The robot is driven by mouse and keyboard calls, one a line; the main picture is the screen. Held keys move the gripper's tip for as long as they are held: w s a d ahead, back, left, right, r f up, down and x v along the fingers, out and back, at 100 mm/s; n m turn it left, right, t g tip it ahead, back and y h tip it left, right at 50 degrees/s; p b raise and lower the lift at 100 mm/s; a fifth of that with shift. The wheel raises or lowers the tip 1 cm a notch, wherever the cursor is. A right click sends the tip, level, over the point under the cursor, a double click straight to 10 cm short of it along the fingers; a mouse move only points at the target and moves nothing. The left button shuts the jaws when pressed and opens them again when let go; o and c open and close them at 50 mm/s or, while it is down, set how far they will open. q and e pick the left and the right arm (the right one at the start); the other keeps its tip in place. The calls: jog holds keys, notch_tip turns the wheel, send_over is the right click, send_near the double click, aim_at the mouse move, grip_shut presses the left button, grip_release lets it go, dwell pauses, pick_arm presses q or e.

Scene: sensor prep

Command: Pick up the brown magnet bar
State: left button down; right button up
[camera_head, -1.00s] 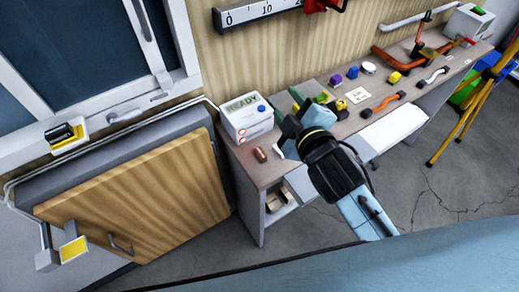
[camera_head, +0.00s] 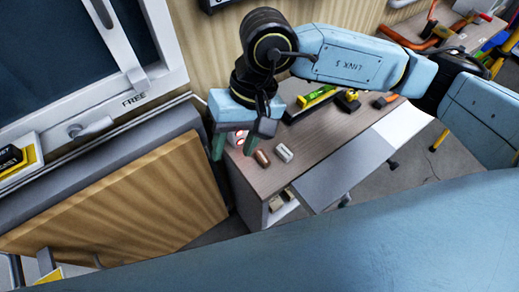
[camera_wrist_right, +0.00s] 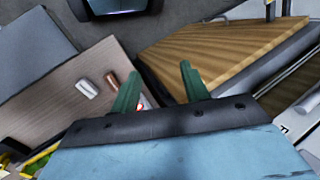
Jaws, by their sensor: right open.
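The brown magnet bar (camera_head: 262,158) is a short copper-brown cylinder lying on the bench top near its left end. A similar white bar (camera_head: 284,152) lies just right of it. My right gripper (camera_head: 233,152) is open and empty, green fingers pointing down, left of the brown bar in the head view. In the right wrist view, the brown bar (camera_wrist_right: 112,81) and white bar (camera_wrist_right: 87,89) lie left of the open fingers (camera_wrist_right: 160,73), outside the gap. The brown bar is not touched. My left gripper is not in view.
A white box with red circles (camera_head: 237,138) stands behind my right gripper, mostly hidden. A tray with yellow-green items (camera_head: 316,98) lies further back on the bench (camera_head: 300,172). A wooden panel (camera_head: 120,205) is left of the bench. Bare bench surrounds the bars' front.

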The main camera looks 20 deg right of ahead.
jog(key=w+d+n+t+h, duration=0.2)
jog(key=w+d+h, duration=0.25)
jog(key=d, duration=0.25)
send_over(263, 156)
jog(key=shift+y, duration=0.25)
jog(key=f, duration=0.7)
jog(key=shift+w+d+f, duration=0.15)
jog(key=shift+w+f, duration=0.2)
jog(key=f, duration=0.5)
jog(key=shift+s+a+f, duration=0.2)
jog(key=shift+s+a, duration=0.05)
jog(key=shift+s, duration=0.15)
jog(key=shift+f, duration=0.45)
grip_shut()
jog(key=shift+w+r, duration=0.1)
